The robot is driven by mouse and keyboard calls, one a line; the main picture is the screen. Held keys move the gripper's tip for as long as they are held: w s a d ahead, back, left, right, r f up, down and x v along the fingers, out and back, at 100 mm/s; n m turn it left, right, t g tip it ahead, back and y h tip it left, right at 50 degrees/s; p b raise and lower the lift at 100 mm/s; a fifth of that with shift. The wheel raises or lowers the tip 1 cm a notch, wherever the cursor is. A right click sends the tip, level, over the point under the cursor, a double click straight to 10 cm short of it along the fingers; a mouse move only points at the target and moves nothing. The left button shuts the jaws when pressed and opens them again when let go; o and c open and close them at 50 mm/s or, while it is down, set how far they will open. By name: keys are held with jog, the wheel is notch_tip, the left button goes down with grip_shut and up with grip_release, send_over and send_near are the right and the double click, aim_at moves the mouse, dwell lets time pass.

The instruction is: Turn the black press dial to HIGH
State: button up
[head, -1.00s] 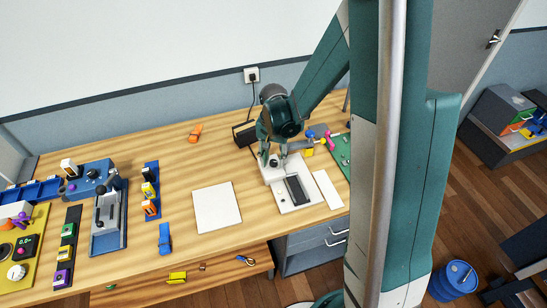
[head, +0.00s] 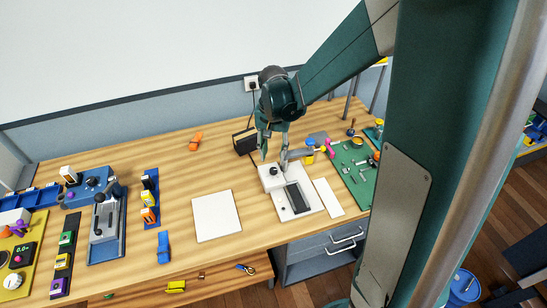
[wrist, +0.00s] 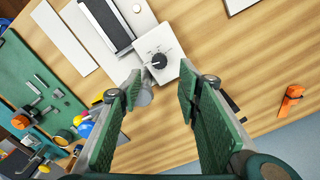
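The black press dial (wrist: 158,60) is a round knob on a white square plate at one end of the white press (head: 298,200). It also shows in the head view (head: 273,171), under my gripper (head: 273,161). Small marks surround the dial in the wrist view, but they are too small to read, so I cannot tell its setting. My gripper (wrist: 160,87) is open and empty. Its two green-padded fingers are wide apart, with the dial beyond the tips, in the gap between them. The fingers look apart from the dial.
A black box (head: 245,141) stands behind the press. A green board with tools (head: 357,172) and a white strip (head: 328,197) lie to its right. A grey cylindrical piece (wrist: 143,97) is close to one fingertip. A white square panel (head: 216,215) lies left, with bare wood between.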

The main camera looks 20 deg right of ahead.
jog(key=shift+s+r+n+b, duration=0.1)
jog(key=shift+r+n+b, duration=0.75)
jog(key=shift+n+b, duration=0.55)
jog(key=shift+r+n+b, duration=0.85)
jog(key=shift+n+b, duration=0.25)
jog(key=shift+n, duration=0.5)
jog(key=shift+s+r, duration=0.1)
jog(key=shift+r, duration=0.05)
jog(key=s+r+t, duration=0.3)
jog(key=s+r, duration=0.2)
jog(key=s, duration=0.6)
jog(key=s+r+t, duration=0.4)
jog(key=s, duration=0.7)
jog(key=shift+a+r, duration=0.3)
jog(key=shift+r, duration=0.05)
dwell(1.8)
